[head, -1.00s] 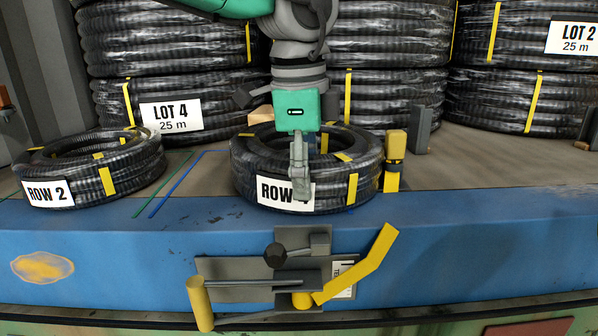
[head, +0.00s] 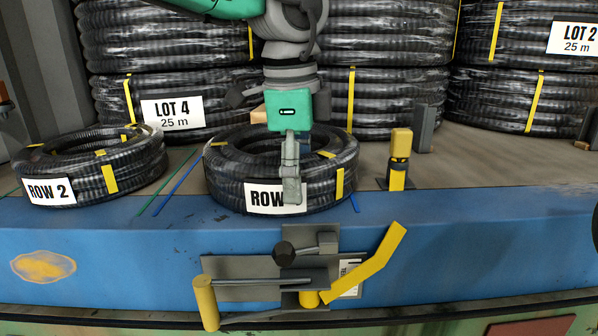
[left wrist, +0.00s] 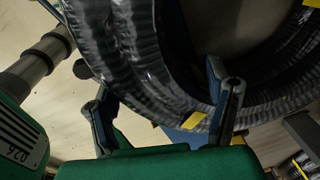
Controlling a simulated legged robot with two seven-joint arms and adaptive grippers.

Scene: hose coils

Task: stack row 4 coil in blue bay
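The row coil (head: 232,180), a black ribbed ring with yellow bands, is at the middle of the deck in the head view. Its label reads "ROW"; my finger hides the number. My left gripper (head: 291,180) straddles its front wall, one finger over the label outside, the other largely hidden in the ring. In the left wrist view, the coil wall (left wrist: 135,40) passes between the fingers of my left gripper (left wrist: 160,80). Blue bay lines show left (head: 178,178) and right (head: 355,203) of the coil. I cannot tell whether its underside touches the deck. My right gripper is out of view.
The ROW 2 coil (head: 85,170) lies at the left, beside a green line (head: 160,185). Large LOT coil stacks (head: 385,105) stand behind. A yellow-topped post (head: 400,150) stands right of the row coil. A latch with yellow handles (head: 365,265) is on the blue front edge.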

